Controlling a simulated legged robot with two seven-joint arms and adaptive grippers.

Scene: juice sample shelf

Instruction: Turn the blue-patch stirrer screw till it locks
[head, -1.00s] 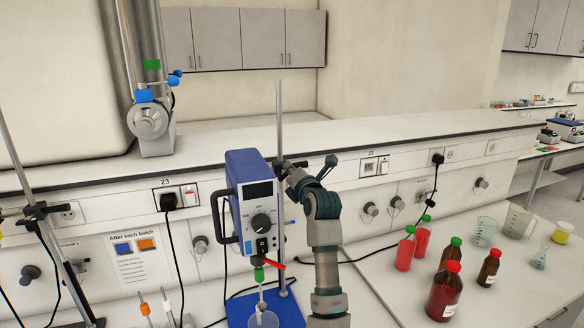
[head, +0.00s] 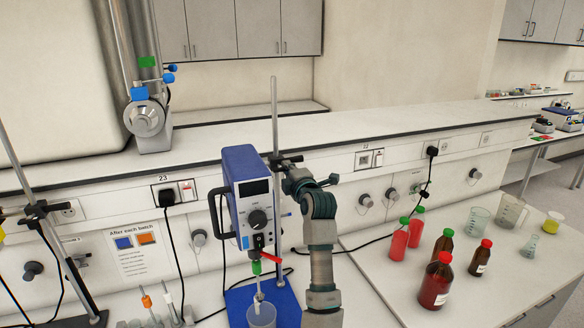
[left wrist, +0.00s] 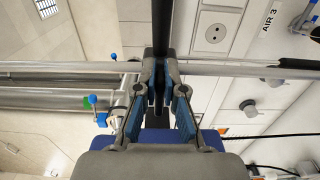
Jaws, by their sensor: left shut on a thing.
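The stirrer (head: 247,190) is a blue and grey motor box with a black dial, held on an upright metal rod (head: 274,110). A small blue patch (head: 245,243) shows low on its front, near a red lever and a green-ringed chuck (head: 256,267). My left gripper (head: 293,170) is at the dark clamp behind the motor, beside the rod. In the left wrist view my left gripper (left wrist: 160,90) is shut on a dark, bar-like part (left wrist: 160,35), apparently the screw. The fingers hide much of it, and I cannot see its patch. My right gripper is out of view.
A beaker (head: 261,314) stands under the stirrer on its blue base. Red-filled and brown bottles (head: 437,280) and several glass beakers stand on the right bench. Another stand (head: 60,255) is at left. A metal column (head: 148,115) with blue and green patches stands behind.

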